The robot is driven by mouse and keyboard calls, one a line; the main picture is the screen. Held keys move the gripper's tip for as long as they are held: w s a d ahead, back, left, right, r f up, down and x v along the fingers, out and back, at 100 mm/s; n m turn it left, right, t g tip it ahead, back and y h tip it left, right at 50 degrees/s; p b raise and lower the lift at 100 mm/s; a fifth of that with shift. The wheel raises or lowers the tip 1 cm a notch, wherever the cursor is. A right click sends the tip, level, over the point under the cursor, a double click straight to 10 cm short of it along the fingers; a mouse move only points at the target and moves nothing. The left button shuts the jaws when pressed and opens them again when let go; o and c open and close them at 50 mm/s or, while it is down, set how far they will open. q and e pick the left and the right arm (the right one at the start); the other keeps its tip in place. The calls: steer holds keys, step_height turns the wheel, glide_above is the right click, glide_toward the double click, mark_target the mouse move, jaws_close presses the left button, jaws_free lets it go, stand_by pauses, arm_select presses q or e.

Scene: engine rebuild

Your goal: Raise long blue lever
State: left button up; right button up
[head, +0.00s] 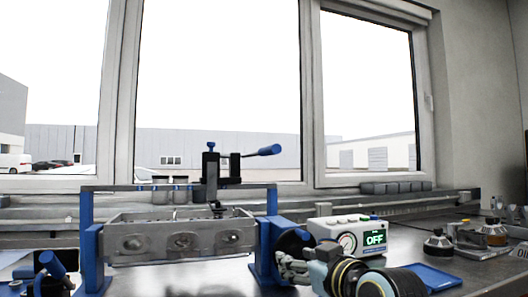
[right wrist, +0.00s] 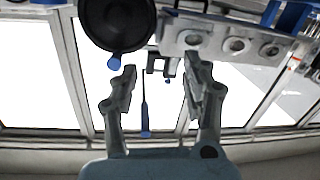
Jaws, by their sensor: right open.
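The long blue lever (head: 265,151) points right and slightly upward from a black upright clamp (head: 211,170) above the engine block (head: 180,237). In the right wrist view, a long blue handle (right wrist: 145,112), apparently this lever, shows between the two fingers, farther off and apart from them. My right gripper (head: 284,265) is low beside the stand's right end, below and in front of the lever. It also shows in the right wrist view (right wrist: 160,78), with its fingers apart and nothing held. I cannot make out my left gripper.
A black round wheel (right wrist: 116,22) with a blue knob is close by my right fingers. A control box (head: 350,234) reading OFF stands right of the blue stand (head: 92,255). A blue tray (head: 433,275) and several small containers are farther right. Windows stand behind.

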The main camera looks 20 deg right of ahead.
mark_target(269, 150)
steer(key=w+r+t, duration=0.3)
steer(key=r, duration=0.6)
steer(key=w+r+t, duration=0.3)
steer(key=r, duration=0.7)
steer(key=x, duration=1)
steer(key=shift+w+a+f, duration=0.1)
steer(key=shift+w+f, duration=0.15)
steer(key=shift+w, duration=0.2)
steer(key=shift+c, duration=0.3)
jaws_close()
